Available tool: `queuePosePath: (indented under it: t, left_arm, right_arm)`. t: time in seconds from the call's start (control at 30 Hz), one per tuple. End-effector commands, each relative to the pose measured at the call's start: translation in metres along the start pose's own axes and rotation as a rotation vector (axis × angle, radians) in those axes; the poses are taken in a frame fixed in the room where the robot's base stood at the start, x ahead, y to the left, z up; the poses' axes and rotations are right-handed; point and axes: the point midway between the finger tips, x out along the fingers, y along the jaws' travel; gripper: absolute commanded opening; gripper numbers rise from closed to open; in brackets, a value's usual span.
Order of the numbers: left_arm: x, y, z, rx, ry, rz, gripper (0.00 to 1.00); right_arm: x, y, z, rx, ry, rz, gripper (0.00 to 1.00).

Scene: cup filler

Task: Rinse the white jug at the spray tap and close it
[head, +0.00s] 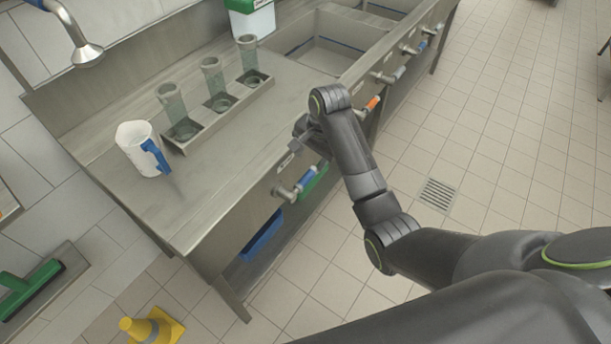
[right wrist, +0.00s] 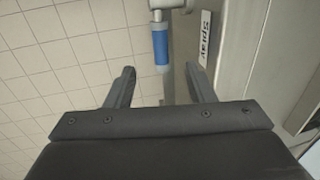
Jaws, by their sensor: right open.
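The white jug (head: 134,150) with a blue handle stands upright on the steel counter at the left, apart from my arm. The spray tap (head: 86,53) hangs from its pipe at the upper left, above and behind the jug. No water shows at its head. The blue-sleeved spray valve lever (head: 306,180) sticks out from the counter front. It also shows in the right wrist view (right wrist: 161,48), near the SPRAY label (right wrist: 204,35). My right gripper (right wrist: 160,78) is open and empty, with the lever's end in line between its fingertips, not gripped. My left gripper is out of view.
Several grey-green cups, one of them (head: 171,103), stand in a steel tray (head: 212,128) behind the jug. Other levers, one orange (head: 373,103), line the counter front (head: 230,215). A sink (head: 325,57) is at the back. A yellow cone (head: 152,327) stands on the floor.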

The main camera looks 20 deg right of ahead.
Motion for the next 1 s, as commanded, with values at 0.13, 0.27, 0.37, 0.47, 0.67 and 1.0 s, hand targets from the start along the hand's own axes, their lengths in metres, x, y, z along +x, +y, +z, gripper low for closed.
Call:
queuePosePath:
  t: [0.13, 0.27, 0.37, 0.47, 0.67, 1.0]
  left_arm:
    - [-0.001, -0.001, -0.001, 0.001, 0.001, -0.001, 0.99]
    - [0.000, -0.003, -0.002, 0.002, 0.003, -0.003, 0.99]
    - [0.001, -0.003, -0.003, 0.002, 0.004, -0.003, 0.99]
    - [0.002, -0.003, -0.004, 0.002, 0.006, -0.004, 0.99]
    - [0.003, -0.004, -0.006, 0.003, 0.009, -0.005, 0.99]
    - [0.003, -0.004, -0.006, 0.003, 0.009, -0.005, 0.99]
  right_arm:
    - [0.031, 0.001, 0.001, 0.001, -0.003, 0.003, 0.49]
    - [0.057, 0.001, 0.001, 0.000, -0.003, 0.004, 0.49]
    - [0.075, 0.001, 0.001, 0.000, -0.003, 0.003, 0.49]
    - [0.090, 0.000, 0.000, 0.000, -0.002, 0.002, 0.49]
    - [0.107, 0.000, 0.000, 0.000, 0.000, 0.000, 0.49]
    - [0.112, 0.000, 0.000, -0.001, 0.001, -0.001, 0.49]
